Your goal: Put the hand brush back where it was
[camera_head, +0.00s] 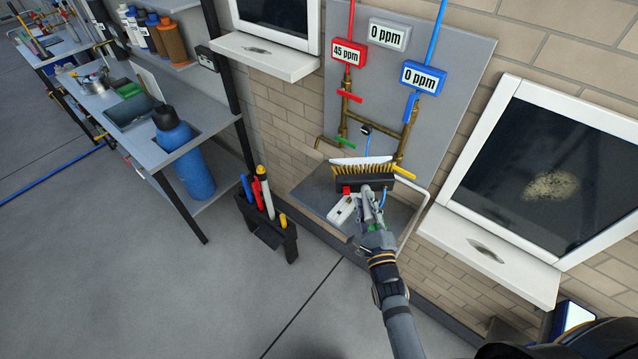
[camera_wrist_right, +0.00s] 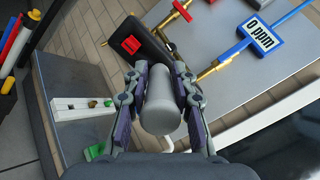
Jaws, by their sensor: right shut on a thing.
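The hand brush (camera_head: 372,181) has a dark head with yellow bristles that point up in the head view. My right gripper (camera_head: 372,212) is shut on its grey handle, over the small grey shelf (camera_head: 402,214) on the wall. In the right wrist view the handle (camera_wrist_right: 161,102) sits between both fingers of the gripper (camera_wrist_right: 160,100), and the dark head with a red patch extends beyond. I cannot tell whether the brush touches the shelf. My left gripper is not in view.
A white block (camera_head: 342,210) lies on the shelf beside the brush. Pipes and valves (camera_head: 405,135) rise behind it. A black tool holder (camera_head: 268,238) with several coloured handles stands to the left. A window ledge (camera_head: 490,255) projects at right.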

